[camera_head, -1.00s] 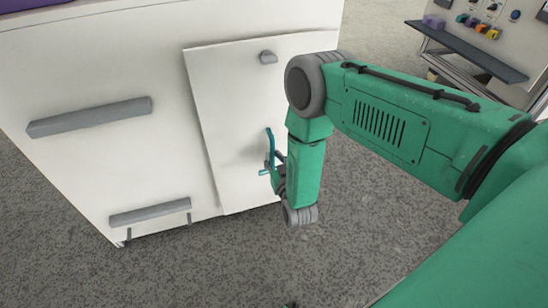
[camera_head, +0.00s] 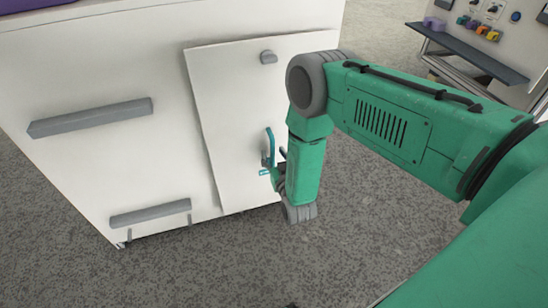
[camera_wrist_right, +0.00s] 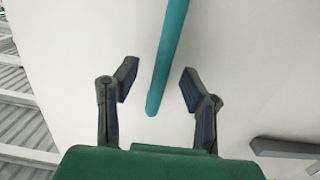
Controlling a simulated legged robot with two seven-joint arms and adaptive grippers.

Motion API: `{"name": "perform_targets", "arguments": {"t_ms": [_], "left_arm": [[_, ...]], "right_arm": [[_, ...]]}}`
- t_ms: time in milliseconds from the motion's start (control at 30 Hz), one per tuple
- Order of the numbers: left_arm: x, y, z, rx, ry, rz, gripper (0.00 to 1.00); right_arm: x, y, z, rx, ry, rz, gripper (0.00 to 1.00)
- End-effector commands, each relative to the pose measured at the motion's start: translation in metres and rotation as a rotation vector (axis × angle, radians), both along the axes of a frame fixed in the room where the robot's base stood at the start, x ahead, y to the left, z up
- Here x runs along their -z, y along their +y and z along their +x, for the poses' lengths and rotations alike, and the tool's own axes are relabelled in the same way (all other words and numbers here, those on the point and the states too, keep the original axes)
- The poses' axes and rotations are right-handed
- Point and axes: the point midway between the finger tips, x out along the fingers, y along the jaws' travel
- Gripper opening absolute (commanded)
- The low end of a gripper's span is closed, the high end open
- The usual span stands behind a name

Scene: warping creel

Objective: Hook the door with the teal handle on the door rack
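The door (camera_head: 232,120) is a white panel against the front of a white cabinet, with a shadow along its left edge. Its teal handle (camera_head: 270,146) is an upright bar low on the door, partly hidden by my right gripper (camera_head: 275,170). In the right wrist view the handle (camera_wrist_right: 166,55) runs between the two fingers of my right gripper (camera_wrist_right: 158,80). The fingers are open, one on each side, with gaps to the handle. My left gripper is not in view. I cannot tell which part is the door rack.
The white cabinet (camera_head: 120,75) carries a long grey bar (camera_head: 90,117) and a lower grey bar (camera_head: 150,212). A board with a dark shelf (camera_head: 470,52) stands at the far right. Speckled floor (camera_head: 210,265) lies clear in front.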

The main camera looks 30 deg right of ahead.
Motion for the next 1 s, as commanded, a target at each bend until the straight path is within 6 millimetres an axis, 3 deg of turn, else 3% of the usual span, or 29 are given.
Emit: {"name": "perform_targets", "arguments": {"t_ms": [367,800,1000], "left_arm": [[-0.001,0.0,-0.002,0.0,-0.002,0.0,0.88],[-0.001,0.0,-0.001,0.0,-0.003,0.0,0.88],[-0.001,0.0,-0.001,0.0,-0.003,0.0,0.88]], "right_arm": [[0.005,0.004,-0.013,-0.001,0.016,0.002,0.38],[-0.003,0.025,-0.094,-0.002,0.012,0.002,0.38],[-0.006,0.03,-0.114,-0.001,0.008,0.001,0.38]]}}
